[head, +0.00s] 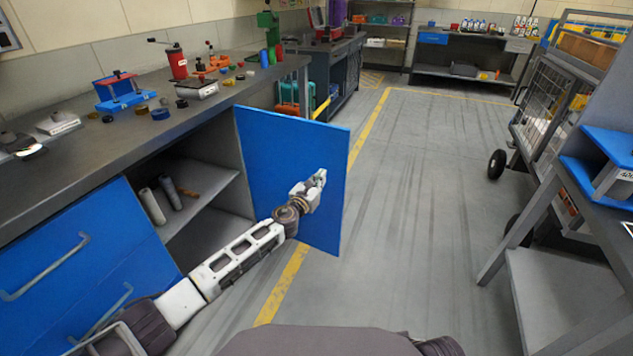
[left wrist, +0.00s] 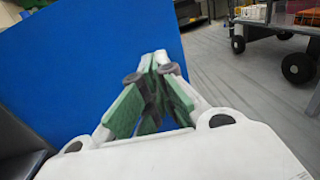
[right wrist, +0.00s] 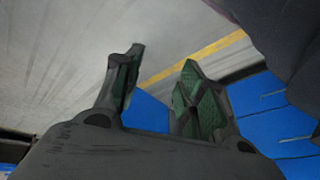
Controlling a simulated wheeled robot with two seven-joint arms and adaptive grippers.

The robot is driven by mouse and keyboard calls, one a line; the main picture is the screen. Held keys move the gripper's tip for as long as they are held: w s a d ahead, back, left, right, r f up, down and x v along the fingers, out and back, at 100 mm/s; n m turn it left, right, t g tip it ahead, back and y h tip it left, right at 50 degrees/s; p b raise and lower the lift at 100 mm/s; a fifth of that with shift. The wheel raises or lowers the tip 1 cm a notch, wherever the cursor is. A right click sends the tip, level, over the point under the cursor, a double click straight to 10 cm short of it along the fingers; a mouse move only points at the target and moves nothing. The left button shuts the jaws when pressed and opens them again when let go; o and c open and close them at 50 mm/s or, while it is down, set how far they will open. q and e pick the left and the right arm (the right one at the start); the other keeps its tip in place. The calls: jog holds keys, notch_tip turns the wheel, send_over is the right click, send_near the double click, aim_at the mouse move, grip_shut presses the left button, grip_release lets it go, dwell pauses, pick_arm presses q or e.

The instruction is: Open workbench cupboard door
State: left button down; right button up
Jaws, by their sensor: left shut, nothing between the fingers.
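The blue cupboard door (head: 270,150) stands swung out from the workbench (head: 100,160), beside the open cupboard interior (head: 215,185). In the head view my left gripper (head: 321,174) is in front of the door's inner face, close to its free edge. The left wrist view shows the left gripper (left wrist: 156,57) with its fingertips together and empty, against the blue panel (left wrist: 70,70). I cannot tell whether it touches the door. My right gripper (right wrist: 162,57) shows only in the right wrist view, with its fingers apart and nothing between them.
Blue drawer fronts (head: 60,270) with grey handles are at the left. Tools crowd the bench top, including a red grinder (head: 177,65). A wire cart (head: 545,110) and a side table (head: 600,150) stand right. The middle floor is clear.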

pick_arm(q)
jog(key=shift+p+v, duration=0.35)
jog(key=shift+v, duration=1.1)
pick_arm(e)
jog(key=shift+s+d+r+g, duration=0.15)
jog(key=shift+d+r, duration=0.05)
jog(key=shift+r, duration=0.4)
jog(key=shift+s+d+r+g, duration=0.1)
jog(key=shift+d+r+g, duration=0.05)
jog(key=shift+r, duration=0.4)
